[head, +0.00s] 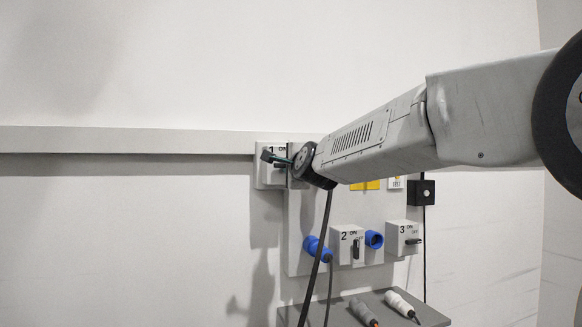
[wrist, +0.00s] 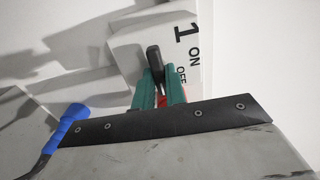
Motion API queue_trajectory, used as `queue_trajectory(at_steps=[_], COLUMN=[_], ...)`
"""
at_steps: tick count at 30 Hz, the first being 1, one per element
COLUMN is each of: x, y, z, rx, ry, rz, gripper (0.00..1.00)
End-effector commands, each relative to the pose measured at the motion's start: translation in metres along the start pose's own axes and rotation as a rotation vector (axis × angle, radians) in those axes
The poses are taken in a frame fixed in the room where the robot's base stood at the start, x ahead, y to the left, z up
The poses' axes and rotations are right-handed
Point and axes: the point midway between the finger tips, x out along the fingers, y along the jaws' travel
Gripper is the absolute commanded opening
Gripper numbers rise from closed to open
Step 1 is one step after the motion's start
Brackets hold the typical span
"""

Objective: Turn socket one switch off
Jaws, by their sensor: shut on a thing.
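The socket one switch box (head: 262,174) is a pale box on the wall, at the upper left of the socket panel. In the wrist view the box (wrist: 130,45) shows a large 1 with ON and OFF marks, turned sideways. Its dark switch handle (wrist: 154,58) sits between the green fingers of my gripper (wrist: 158,92), which is shut on it. In the head view my gripper (head: 279,158) is at the front of the box and partly covers it. I cannot tell for sure which mark the handle points to.
Socket two's box (head: 343,240) and socket three's box (head: 400,236) sit lower right, with blue connectors (head: 318,249) near them. A grey shelf (head: 405,313) holds plugs below. A black cable (head: 322,240) hangs in front of the panel.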

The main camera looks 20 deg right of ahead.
Motion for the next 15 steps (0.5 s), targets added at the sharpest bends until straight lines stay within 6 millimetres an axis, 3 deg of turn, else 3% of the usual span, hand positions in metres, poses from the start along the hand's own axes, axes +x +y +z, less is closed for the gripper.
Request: queue_trajectory(at_steps=[10,11,12,13,15], x=[0.0,0.0,0.0,0.0,0.0], y=[0.0007,0.0007,0.0007,0.0007,0.0006], z=[-0.0007,-0.0007,-0.0006,-0.0005,-0.0001], rx=[0.004,0.004,0.004,0.004,0.003], ry=[0.001,0.001,0.001,0.001,0.0], rz=[0.001,0.001,0.001,0.001,0.001], gripper=[0.0,0.18,0.29,0.35,0.35])
